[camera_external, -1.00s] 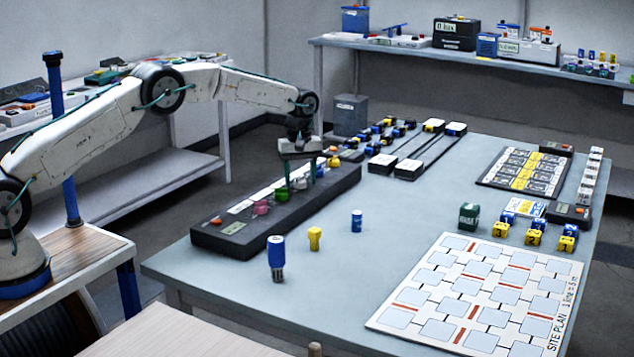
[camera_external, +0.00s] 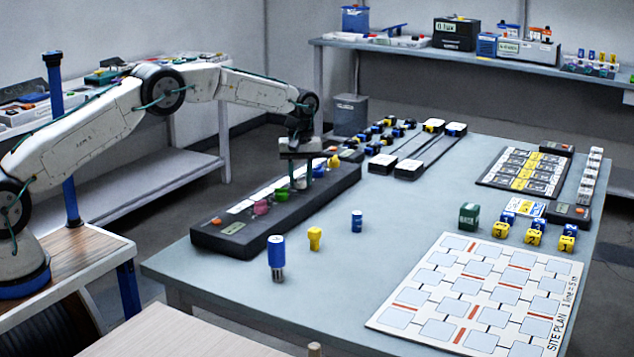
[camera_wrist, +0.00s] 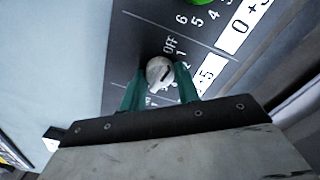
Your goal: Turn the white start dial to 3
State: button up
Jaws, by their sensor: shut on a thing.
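The white start dial (camera_wrist: 159,71) sits on a dark control panel (camera_wrist: 133,50) in the wrist view, with printed marks such as OFF and 1 beside it. A dark line shows on the dial, toward its right side. My gripper (camera_wrist: 160,90) has its two green fingers on either side of the dial, shut on it. In the external view my gripper (camera_external: 304,178) points down over the long dark panel (camera_external: 240,222), between the green knob (camera_external: 281,195) and the yellow knob (camera_external: 334,161). The dial itself is hard to make out there.
A pink knob (camera_external: 261,208) and a blue knob (camera_external: 318,170) stand near my gripper on the same panel. The site plan board (camera_external: 400,318) lies right.

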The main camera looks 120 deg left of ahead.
jog(key=m, duration=0.8)
jog(key=shift+r, duration=0.1)
jog(key=m, duration=0.3)
jog(key=shift+m, duration=2.2)
jog(key=o, duration=1)
jog(key=shift+c, duration=0.2)
